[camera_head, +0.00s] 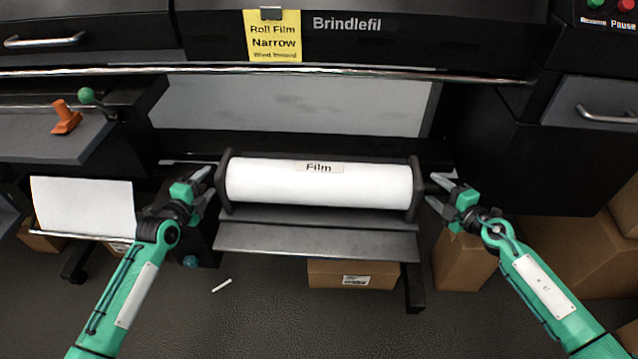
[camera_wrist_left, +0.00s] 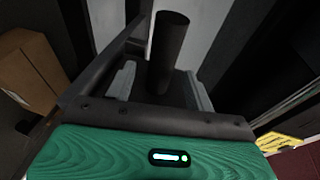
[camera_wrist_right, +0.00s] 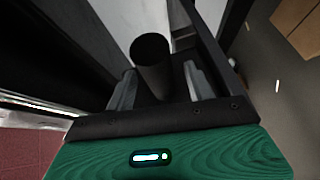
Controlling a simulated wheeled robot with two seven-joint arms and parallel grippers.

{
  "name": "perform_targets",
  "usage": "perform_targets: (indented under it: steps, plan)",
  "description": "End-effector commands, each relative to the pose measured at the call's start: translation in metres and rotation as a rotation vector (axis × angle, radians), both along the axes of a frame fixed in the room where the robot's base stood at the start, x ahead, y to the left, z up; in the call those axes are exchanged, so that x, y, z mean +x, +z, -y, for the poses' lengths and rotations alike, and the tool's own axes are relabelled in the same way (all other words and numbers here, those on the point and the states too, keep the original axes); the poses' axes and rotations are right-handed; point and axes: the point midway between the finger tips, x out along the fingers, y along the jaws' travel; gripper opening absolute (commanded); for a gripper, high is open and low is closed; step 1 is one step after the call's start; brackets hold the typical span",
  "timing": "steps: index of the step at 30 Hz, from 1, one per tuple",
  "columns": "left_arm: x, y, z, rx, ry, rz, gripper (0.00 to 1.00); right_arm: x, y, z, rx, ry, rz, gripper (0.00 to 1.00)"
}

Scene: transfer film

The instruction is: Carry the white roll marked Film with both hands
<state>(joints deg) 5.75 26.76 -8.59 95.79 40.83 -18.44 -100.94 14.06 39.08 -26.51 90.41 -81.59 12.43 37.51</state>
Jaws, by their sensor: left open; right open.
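The white roll marked Film (camera_head: 270,182) lies level between two dark end brackets on the front of the black machine. My left gripper (camera_head: 209,180) is at its left end, and my right gripper (camera_head: 437,184) is at its right end. Both grippers are open. In the left wrist view a dark round shaft end (camera_wrist_left: 170,50) sticks out between the open fingers (camera_wrist_left: 162,82). In the right wrist view a similar shaft end (camera_wrist_right: 153,62) stands between the open fingers (camera_wrist_right: 160,88). I cannot tell whether any finger touches a shaft.
A grey shelf (camera_head: 315,242) sits below the roll. A yellow sign (camera_head: 273,36) reads Roll Film Narrow. Cardboard boxes (camera_head: 352,274) stand under the machine and at the right (camera_head: 463,258). A side tray with an orange clamp (camera_head: 66,118) is at the left. The floor in front is mostly clear.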

Motion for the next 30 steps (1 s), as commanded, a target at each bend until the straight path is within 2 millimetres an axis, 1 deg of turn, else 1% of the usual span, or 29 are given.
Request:
perform_targets:
  steps: [1, 3, 7, 11, 18, 19, 20, 21, 27, 30]
  plan:
    - [0.008, 0.0, 0.002, -0.002, 0.0, 0.001, 0.54, 0.007, 0.0, -0.005, 0.003, -0.001, 0.001, 0.54]
    - [0.016, -0.002, 0.004, -0.001, 0.001, 0.001, 0.54, 0.014, -0.002, -0.008, 0.002, 0.0, 0.0, 0.54]
    - [0.025, -0.004, 0.006, 0.0, 0.0, 0.001, 0.54, 0.022, -0.004, -0.013, 0.0, 0.0, 0.0, 0.54]
    - [0.029, -0.006, 0.008, 0.0, 0.0, 0.0, 0.54, 0.025, -0.005, -0.015, 0.001, 0.0, -0.001, 0.54]
    - [0.029, -0.006, 0.008, 0.0, 0.0, 0.0, 0.54, 0.026, -0.005, -0.016, 0.0, 0.0, 0.0, 0.54]
    - [0.029, -0.006, 0.008, 0.0, 0.0, 0.0, 0.52, 0.025, -0.005, -0.015, 0.0, 0.0, 0.0, 0.52]
    - [0.029, -0.006, 0.007, 0.001, 0.0, 0.0, 0.46, 0.025, -0.005, -0.015, 0.0, 0.0, 0.0, 0.46]
    - [0.029, -0.006, 0.007, 0.0, 0.0, 0.0, 0.38, 0.025, -0.005, -0.015, 0.0, 0.0, 0.0, 0.38]
    - [0.029, -0.006, 0.007, 0.001, 0.0, 0.0, 0.0, 0.025, -0.005, -0.015, 0.0, 0.0, -0.001, 0.0]
    - [0.028, -0.006, 0.007, 0.001, 0.0, -0.001, 0.0, 0.025, -0.005, -0.015, 0.0, 0.0, -0.001, 0.0]
